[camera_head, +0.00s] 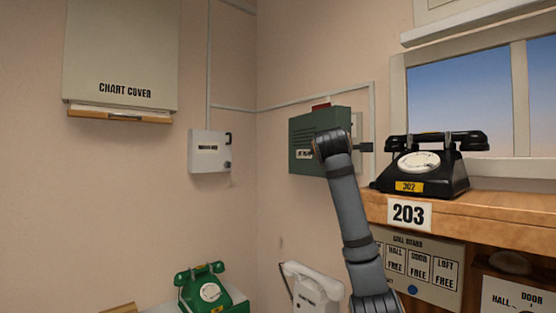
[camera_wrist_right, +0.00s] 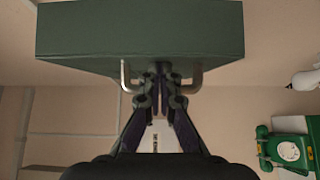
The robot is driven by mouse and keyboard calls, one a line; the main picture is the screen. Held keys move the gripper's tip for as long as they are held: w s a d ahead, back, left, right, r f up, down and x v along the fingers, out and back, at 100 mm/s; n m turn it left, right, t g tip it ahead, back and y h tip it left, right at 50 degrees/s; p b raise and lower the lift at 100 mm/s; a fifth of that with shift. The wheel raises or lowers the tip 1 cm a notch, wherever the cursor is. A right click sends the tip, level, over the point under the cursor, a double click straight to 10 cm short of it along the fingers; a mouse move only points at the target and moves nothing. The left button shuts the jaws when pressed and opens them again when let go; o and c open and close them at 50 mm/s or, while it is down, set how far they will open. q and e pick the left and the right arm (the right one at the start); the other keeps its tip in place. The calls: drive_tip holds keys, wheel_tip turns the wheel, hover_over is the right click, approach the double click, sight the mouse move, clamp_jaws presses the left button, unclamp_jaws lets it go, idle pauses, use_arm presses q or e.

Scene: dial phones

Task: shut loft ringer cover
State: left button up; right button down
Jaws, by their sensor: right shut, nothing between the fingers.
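My left gripper is not in view.
A white box (camera_head: 209,151) and a chart cover (camera_head: 122,50) hang left. A green phone (camera_head: 205,290) and white phone (camera_head: 315,285) sit low.

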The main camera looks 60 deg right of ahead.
drive_tip(key=shift+s+d+r+b, duration=0.1)
drive_tip(key=shift+s+d+b, duration=0.2)
drive_tip(key=shift+s+d, duration=1.2)
drive_tip(key=shift+w, duration=0.1)
